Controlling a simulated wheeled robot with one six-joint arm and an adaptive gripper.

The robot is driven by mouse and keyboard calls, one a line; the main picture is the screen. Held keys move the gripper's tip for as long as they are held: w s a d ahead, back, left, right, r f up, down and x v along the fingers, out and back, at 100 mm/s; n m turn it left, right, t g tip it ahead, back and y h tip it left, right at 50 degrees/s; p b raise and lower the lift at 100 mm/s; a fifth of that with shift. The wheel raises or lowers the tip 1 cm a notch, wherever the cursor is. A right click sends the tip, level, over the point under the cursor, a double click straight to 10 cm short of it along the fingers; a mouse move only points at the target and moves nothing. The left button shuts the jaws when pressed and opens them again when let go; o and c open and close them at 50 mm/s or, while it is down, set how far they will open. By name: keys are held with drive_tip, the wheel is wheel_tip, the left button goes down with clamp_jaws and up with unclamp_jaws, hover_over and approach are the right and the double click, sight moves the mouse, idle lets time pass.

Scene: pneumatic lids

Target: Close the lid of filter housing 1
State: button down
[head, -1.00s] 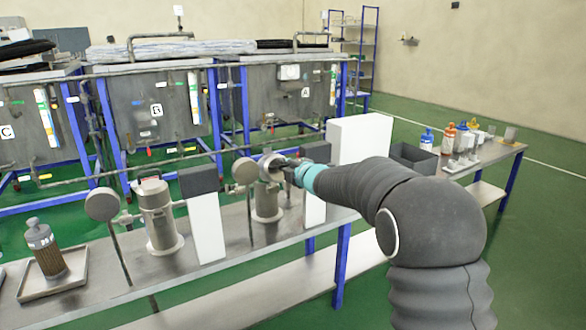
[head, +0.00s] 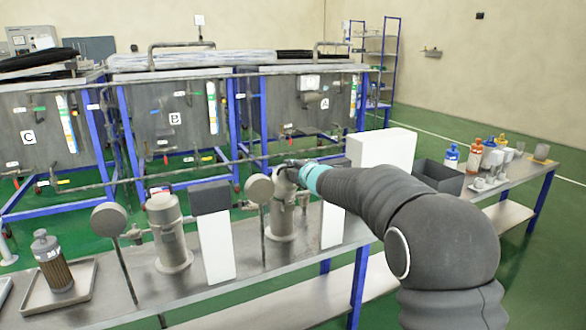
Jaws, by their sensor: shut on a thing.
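Two grey metal filter housings stand on the steel bench. I cannot read which one is number 1. My gripper (head: 289,166) is at the top of the right filter housing (head: 281,218). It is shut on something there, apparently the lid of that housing. The lid is mostly hidden by the gripper and too small to judge, so I cannot tell whether it sits flush. The left filter housing (head: 171,240) stands upright, apart from my arm.
Round grey discs on posts stand left of each housing (head: 108,219) (head: 259,189). White panels, one with a dark block on top (head: 213,235), stand between and beside the housings. A tray (head: 60,290) holds a filter cartridge (head: 52,262). A grey bin (head: 437,177) and bottles are at right.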

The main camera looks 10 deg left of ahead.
drive_tip(key=shift+r, duration=0.1)
drive_tip(key=c, duration=1.2)
unclamp_jaws()
drive_tip(key=shift+c, duration=0.2)
drive_tip(key=v, duration=1.2)
